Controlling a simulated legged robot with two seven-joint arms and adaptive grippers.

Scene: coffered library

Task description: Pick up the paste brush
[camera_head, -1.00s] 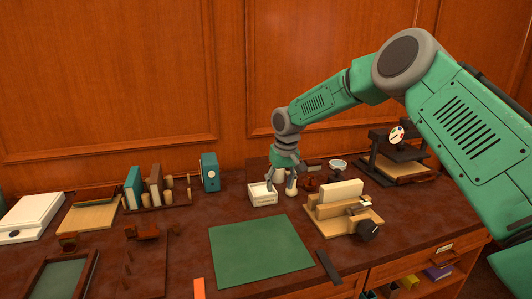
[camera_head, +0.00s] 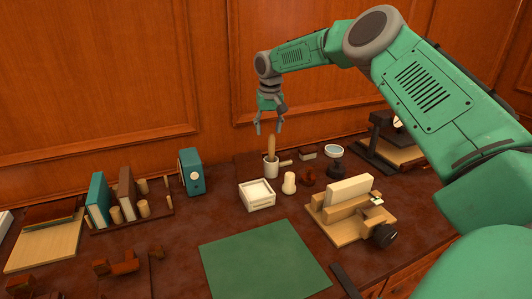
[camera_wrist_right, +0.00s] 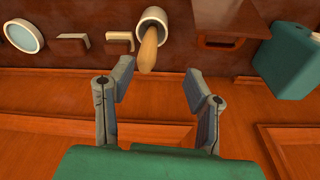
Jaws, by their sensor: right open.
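The paste brush (camera_head: 271,146) stands upright in a small white pot (camera_head: 271,169) at the back of the desk. Only its wooden handle shows; its lower end is hidden in the pot. In the right wrist view the brush (camera_wrist_right: 149,50) points from the white pot (camera_wrist_right: 153,17) toward my fingers. My right gripper (camera_head: 267,129) is open and empty, just above the top of the handle. In the wrist view my right gripper (camera_wrist_right: 160,75) has its two fingers apart on either side of the handle's line, touching nothing. My left gripper is out of view.
A white box (camera_head: 257,203) and a pale cylinder (camera_head: 289,183) stand in front of the pot. A wooden press (camera_head: 325,220), a small dish on a stand (camera_head: 334,152) and a teal box (camera_head: 190,172) are nearby. The green mat (camera_head: 262,262) is bare.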

